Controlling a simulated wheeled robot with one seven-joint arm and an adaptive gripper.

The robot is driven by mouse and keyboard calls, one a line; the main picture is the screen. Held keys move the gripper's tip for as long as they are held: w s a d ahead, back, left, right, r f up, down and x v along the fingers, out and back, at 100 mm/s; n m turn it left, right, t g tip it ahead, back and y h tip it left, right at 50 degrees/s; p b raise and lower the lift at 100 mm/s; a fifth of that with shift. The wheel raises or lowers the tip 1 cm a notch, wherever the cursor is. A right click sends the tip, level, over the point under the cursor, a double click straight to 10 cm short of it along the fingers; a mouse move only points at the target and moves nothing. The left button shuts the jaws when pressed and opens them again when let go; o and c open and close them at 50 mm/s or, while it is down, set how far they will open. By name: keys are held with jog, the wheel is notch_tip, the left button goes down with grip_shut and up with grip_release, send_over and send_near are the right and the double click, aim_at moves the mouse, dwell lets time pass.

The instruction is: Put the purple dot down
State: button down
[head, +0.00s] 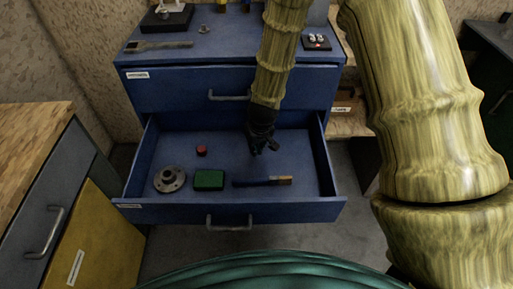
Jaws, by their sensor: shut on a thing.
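My gripper (263,148) hangs over the open blue drawer (228,212), right of its middle, with its fingers pointing down. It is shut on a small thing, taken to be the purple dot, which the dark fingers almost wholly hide. Its colour and shape cannot be made out. I cannot tell whether the fingertips touch the drawer's floor or hover above it.
In the drawer lie a red cylinder (202,150), a grey flanged disc (169,179), a green box (210,180) and a brush (262,181). Bare drawer floor shows left and right of my gripper. A wrench (158,46) lies on the cabinet top.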

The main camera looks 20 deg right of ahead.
jog(key=shift+w+d+f, duration=0.1)
jog(key=shift+w+d, duration=0.15)
jog(key=shift+w, duration=0.35)
jog(key=shift+w+d+f, duration=0.1)
jog(key=shift+w+d, duration=0.15)
jog(key=shift+w, duration=0.3)
jog(key=shift+f, duration=1.65)
jog(key=shift+f, duration=0.1)
jog(key=c, duration=1.6)
grip_release()
jog(key=shift+c, duration=0.2)
jog(key=shift+r, duration=0.6)
jog(key=p+v, duration=0.1)
jog(key=v, duration=1)
